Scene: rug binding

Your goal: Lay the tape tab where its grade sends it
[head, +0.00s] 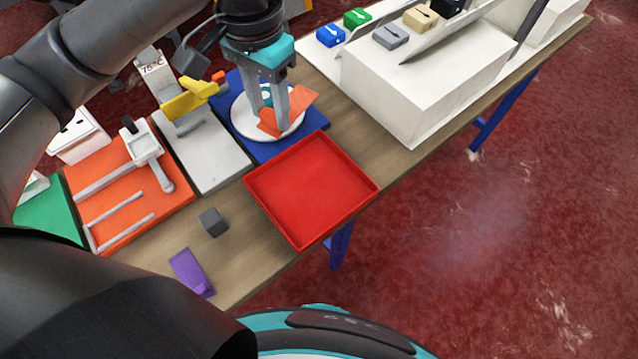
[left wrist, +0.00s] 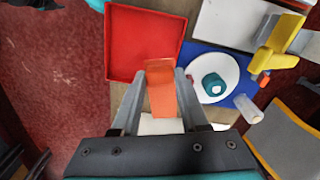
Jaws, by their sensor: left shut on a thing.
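An orange tab (head: 301,101), likely the tape tab, is held between the fingers of my left gripper (head: 271,117). The gripper points down over a white round plate (head: 241,116) on a blue mat (head: 315,143). In the left wrist view the orange tab (left wrist: 161,88) sticks out between the two fingers, with a bend across it. A teal, round piece (left wrist: 212,82) sits on the white plate beside the gripper. Any grade mark on the tab is not readable. My right gripper is not in view.
An empty red tray (head: 310,190) lies at the table's front edge. A grey cube (head: 212,222) and a purple piece (head: 191,273) lie nearby. A yellow-levered device (head: 190,100), an orange board (head: 115,170) and a white box (head: 425,85) with colored blocks flank the mat.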

